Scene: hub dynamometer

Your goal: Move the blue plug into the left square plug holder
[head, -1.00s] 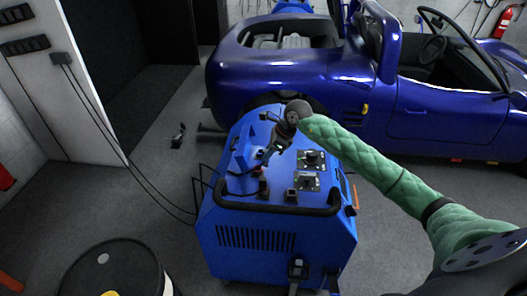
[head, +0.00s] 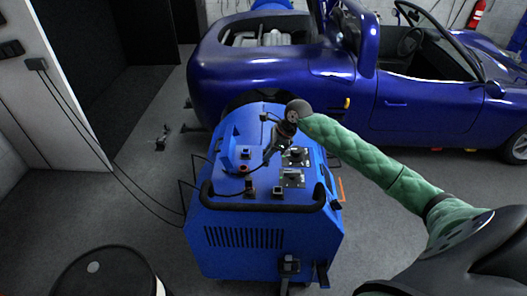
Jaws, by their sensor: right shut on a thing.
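My right gripper (head: 268,155) reaches in from the right, above the top of the blue machine (head: 262,240). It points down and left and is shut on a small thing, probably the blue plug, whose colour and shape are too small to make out. Two small dark square holders stand near the front of the top: a left one (head: 250,190) and a right one (head: 277,191). The gripper is behind and above them, apart from both. Another dark square fitting (head: 246,153) sits farther back. My left gripper is not in view.
A black handle bar (head: 262,208) runs along the machine's front edge. A blue upright bracket (head: 228,148) and black panels with knobs (head: 291,177) stand on its top. A blue car (head: 290,80) is behind, and a black drum (head: 105,275) is at lower left.

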